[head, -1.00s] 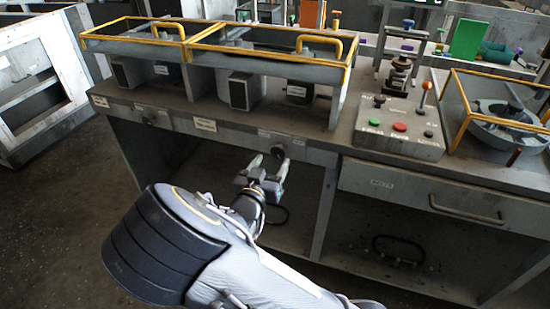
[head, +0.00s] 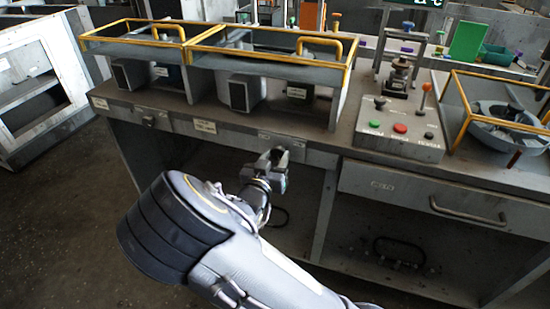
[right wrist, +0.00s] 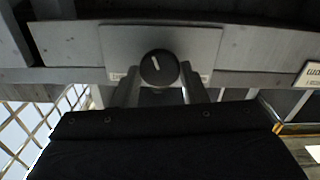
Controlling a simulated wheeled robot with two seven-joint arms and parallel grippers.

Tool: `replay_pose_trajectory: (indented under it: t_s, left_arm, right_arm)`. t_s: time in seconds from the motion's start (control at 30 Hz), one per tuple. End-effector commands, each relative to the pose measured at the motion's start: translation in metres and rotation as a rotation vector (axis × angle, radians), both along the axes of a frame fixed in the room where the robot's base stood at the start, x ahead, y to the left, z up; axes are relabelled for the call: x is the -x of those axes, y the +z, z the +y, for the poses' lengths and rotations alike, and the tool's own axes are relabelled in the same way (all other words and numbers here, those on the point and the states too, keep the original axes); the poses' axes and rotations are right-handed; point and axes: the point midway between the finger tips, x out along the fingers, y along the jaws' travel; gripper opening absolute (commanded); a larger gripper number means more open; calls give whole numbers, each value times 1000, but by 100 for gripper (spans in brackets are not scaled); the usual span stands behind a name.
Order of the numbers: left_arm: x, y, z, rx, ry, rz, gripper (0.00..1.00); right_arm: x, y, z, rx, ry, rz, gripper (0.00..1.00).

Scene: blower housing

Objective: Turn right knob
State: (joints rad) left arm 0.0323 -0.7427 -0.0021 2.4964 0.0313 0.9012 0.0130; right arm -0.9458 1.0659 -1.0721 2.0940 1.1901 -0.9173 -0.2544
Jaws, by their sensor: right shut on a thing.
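The right knob (right wrist: 159,68) is round and black with a white pointer line, on a grey plate on the front panel of the bench. In the right wrist view the line points up and slightly left. My right gripper (head: 273,157) is at the panel, shut on the knob, with one finger on each side of it. In the head view the gripper mostly hides this knob. The left knob (head: 148,119) is free on the same panel further left. My left gripper is not in view.
Above the panel stand housings with yellow rails (head: 265,54). To the right are a control box (head: 402,133) with buttons and a lever, and a drawer (head: 445,200) with a handle. The space under the bench is open.

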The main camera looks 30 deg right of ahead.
Motion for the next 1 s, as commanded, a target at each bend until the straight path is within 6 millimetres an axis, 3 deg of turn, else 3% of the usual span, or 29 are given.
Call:
replay_pose_trajectory:
  t_s: [0.23,0.53,0.57,0.7,1.0]
  left_arm:
    - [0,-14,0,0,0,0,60]
    - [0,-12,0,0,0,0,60]
    - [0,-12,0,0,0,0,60]
    - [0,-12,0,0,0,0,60]
    - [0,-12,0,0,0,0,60]
  right_arm:
    - [1,-2,-1,-146,-1,-168,16]
    - [1,0,0,-157,0,-183,16]
    - [1,0,0,-157,0,-183,42]
    - [1,0,0,-157,0,-183,60]
    - [2,0,1,-157,1,-182,60]
